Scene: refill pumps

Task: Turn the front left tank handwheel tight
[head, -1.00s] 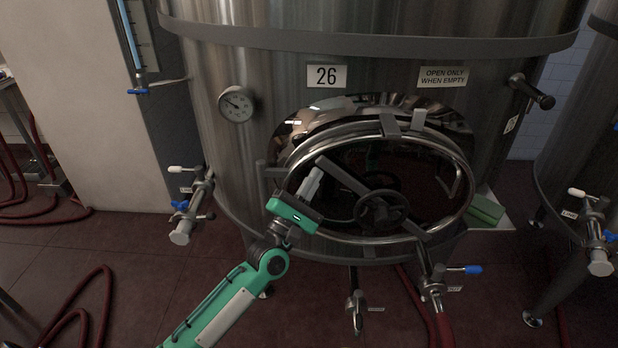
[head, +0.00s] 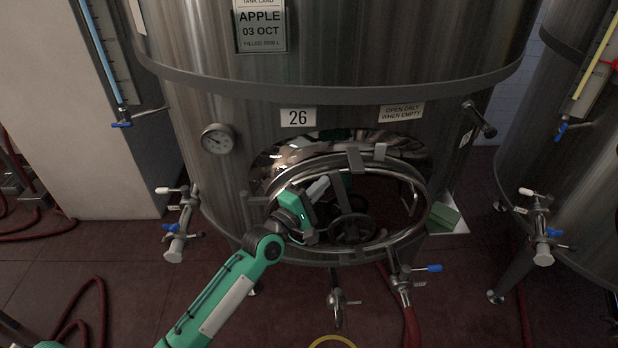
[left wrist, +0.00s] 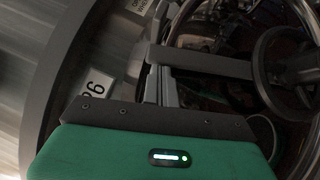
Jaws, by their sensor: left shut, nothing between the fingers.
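The steel tank (head: 340,110) bears the number plate 26 (head: 298,118). Low on its front is an oval manway with a shiny rim (head: 425,200) and a dark inside. A dark handwheel (head: 352,228) with a hub and spokes sits on a bar across it. The wheel also shows at the right of the left wrist view (left wrist: 262,75), partly cut off. My left gripper (head: 319,189) is shut and empty, just up and left of the wheel. I cannot tell whether it touches the bar or wheel. My right gripper is out of view.
A dial gauge (head: 217,139) and a valve (head: 180,225) are left of the manway. A blue-handled valve (head: 403,280) and another outlet (head: 337,300) hang below. A second tank (head: 560,140) stands right. Red hoses lie on the floor.

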